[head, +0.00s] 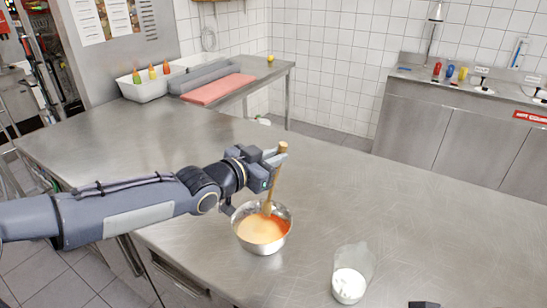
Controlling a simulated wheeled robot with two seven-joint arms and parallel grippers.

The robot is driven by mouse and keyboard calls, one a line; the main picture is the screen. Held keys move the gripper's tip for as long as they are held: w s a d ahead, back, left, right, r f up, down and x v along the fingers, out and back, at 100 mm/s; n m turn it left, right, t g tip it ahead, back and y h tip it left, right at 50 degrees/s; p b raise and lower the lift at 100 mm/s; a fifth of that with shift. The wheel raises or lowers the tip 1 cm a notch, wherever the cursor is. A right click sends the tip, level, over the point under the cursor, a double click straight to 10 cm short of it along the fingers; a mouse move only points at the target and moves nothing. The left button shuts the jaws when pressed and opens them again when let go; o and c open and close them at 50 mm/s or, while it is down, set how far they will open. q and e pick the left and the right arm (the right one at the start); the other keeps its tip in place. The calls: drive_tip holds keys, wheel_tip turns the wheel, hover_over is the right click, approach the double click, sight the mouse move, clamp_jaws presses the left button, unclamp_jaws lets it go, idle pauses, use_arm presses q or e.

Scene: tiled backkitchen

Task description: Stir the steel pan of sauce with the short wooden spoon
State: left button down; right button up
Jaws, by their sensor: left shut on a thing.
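The steel pan (283,240) stands on the steel worktop and looks like a round bowl. It holds orange sauce (260,229). The short wooden spoon (275,187) is nearly upright, tilted slightly, with its lower end in the sauce near the pan's far side. My left gripper (271,164) is shut on the spoon's upper handle, above the pan. The spoon's tip is hidden in the sauce. My right gripper is not clearly in view; only a small dark part shows at the bottom edge.
A clear container with white contents (349,284) stands right of the pan, near the front. A white bin with several bottles (145,86), a grey tray (204,77) and a red board (218,89) lie at the back left. The worktop (420,215) to the right is clear.

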drive_tip(key=shift+r, duration=0.1)
idle(0.5)
wheel_tip(320, 180, up, 4)
drive_tip(key=p, duration=0.4)
drive_tip(key=shift+r, duration=0.15)
idle(0.8)
